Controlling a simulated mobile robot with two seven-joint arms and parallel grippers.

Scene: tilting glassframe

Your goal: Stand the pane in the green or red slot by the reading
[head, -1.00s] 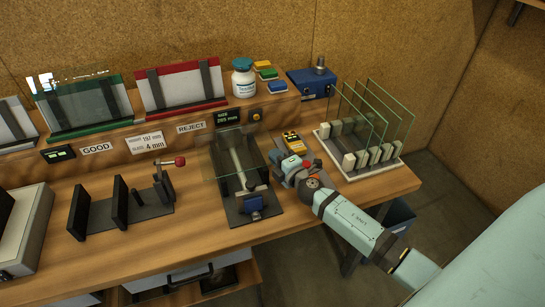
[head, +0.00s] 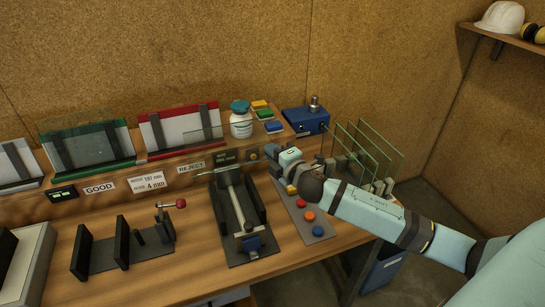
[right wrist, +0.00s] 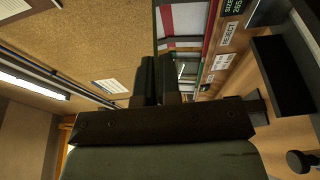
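My right gripper (head: 283,158) is at the back of the bench, right of the measuring cradle (head: 237,215). It appears shut on a clear glass pane (head: 207,134), which extends left above the cradle's far end; its faint outline is hard to trace. In the right wrist view the fingers (right wrist: 158,82) are close together. The green slot rack (head: 92,167) holds a glass pane at back left. The red slot rack (head: 187,150) stands right of it. The reading display (head: 227,157) is too blurred to read. My left gripper is not in view.
A white bottle (head: 241,122) and blue box (head: 306,119) stand on the back ledge. A rack with upright panes (head: 375,150) is behind my right arm. A button panel (head: 308,222) and black-plated stand (head: 125,245) sit on the bench. The front bench between them is partly clear.

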